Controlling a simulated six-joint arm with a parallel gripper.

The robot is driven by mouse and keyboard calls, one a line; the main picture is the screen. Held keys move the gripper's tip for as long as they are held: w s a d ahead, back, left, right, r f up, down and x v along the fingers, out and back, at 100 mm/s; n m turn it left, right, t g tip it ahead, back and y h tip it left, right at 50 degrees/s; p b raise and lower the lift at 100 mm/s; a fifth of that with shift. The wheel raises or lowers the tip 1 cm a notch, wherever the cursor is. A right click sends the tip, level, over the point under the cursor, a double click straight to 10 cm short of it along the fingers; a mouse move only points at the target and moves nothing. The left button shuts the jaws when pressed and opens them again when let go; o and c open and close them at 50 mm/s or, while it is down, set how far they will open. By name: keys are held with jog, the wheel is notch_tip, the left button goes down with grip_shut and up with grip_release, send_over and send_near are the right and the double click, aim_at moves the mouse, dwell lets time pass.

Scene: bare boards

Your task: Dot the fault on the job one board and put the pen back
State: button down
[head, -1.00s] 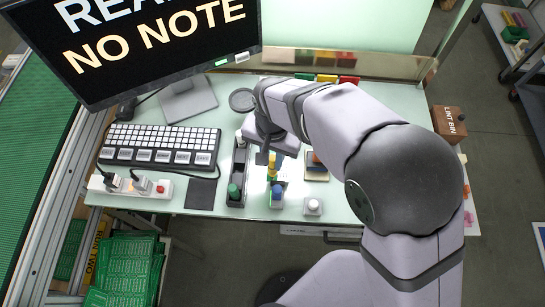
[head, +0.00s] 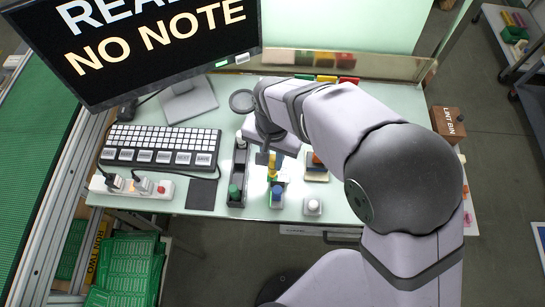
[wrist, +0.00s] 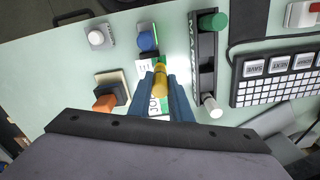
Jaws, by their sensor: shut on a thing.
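My gripper (wrist: 160,86) is shut on a yellow pen (wrist: 160,80), with a blue finger on each side of it. The yellow pen (head: 272,166) also shows below my wrist in the head view. It stands over a small green and white board (wrist: 152,106) with partly hidden lettering; I cannot tell whether its tip touches. A dark marker tray (head: 238,178) lies to the left in the head view and holds a green-topped pen (head: 234,191) and a white-topped one (wrist: 212,106). The fault mark is not visible.
A blue-topped piece (head: 277,194) stands close in front of the yellow pen. A white button (head: 312,206) and an orange-topped piece (wrist: 104,103) on a pad are nearby. A keyboard (head: 160,145), a power strip (head: 130,187) and a monitor (head: 160,40) reading "NO NOTE" are left.

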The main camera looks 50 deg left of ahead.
jog(key=shift+r+p, duration=2.45)
jog(key=shift+r, duration=0.75)
